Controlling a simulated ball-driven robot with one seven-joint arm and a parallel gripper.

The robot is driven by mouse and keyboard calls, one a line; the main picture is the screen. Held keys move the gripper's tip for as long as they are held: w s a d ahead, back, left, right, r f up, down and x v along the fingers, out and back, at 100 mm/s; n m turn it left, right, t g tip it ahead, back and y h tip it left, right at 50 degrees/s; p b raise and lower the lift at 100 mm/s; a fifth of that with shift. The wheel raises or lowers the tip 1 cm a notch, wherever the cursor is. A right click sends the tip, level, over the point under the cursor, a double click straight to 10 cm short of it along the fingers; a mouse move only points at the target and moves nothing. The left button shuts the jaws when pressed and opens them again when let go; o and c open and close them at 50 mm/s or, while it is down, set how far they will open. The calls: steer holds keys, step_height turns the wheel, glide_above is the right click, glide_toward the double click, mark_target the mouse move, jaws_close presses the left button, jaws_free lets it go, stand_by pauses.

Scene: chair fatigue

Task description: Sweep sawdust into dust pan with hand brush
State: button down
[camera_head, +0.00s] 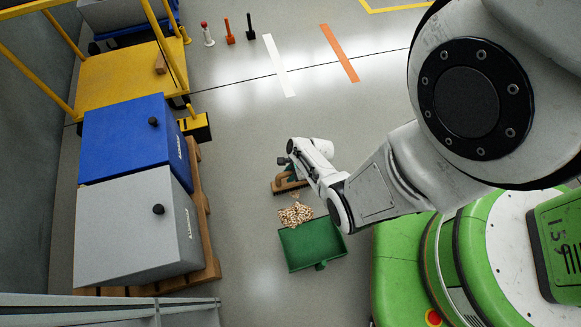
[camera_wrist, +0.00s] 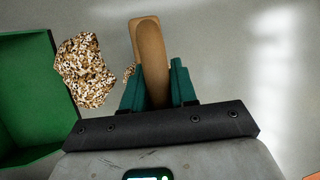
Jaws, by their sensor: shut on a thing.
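The hand brush (camera_head: 287,187) has a wooden body and dark bristles and is on the floor, above the sawdust in the head view. My gripper (camera_wrist: 157,85) has teal fingers, shut on the brush; the wooden brush handle (camera_wrist: 150,45) stands between them in the wrist view. The sawdust (camera_head: 296,214) is a tan, speckled pile between brush and dust pan. In the wrist view the pile (camera_wrist: 84,70) lies left of my gripper, with a few loose bits toward the brush. The green dust pan (camera_head: 312,246) lies open toward the pile; its inside (camera_wrist: 30,90) shows no sawdust.
A blue box (camera_head: 130,140) and a grey box (camera_head: 130,225) stand on a wooden pallet (camera_head: 206,230) at the left. A yellow cart (camera_head: 115,80) is behind them. Small posts (camera_head: 229,32) stand at the back.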

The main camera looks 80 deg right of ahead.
steer(key=shift+a, duration=0.1)
steer(key=shift+s+a+f+p, duration=0.15)
steer(key=shift+s+a+p, duration=0.25)
steer(key=shift+a, duration=0.4)
steer(key=shift+s+a, duration=0.1)
steer(key=shift+a, duration=0.05)
steer(key=shift+s+a+f+p, duration=0.15)
steer(key=shift+s+a+p, duration=0.3)
steer(key=shift+a, duration=0.5)
steer(key=a, duration=0.1)
steer(key=s+y+p, duration=0.1)
steer(key=a+g, duration=0.1)
steer(key=shift+s+a+r+y+p, duration=0.15)
steer(key=shift+a+r+y+p, duration=0.15)
steer(key=shift+a+y+p, duration=0.1)
steer(key=shift+s+a+f+p, duration=0.1)
steer(key=shift+s+a+p, duration=0.15)
steer(key=shift+a, duration=0.35)
steer(key=shift+s+a+f+p, duration=0.1)
steer(key=shift+s+a, duration=0.25)
steer(key=shift+a, duration=0.2)
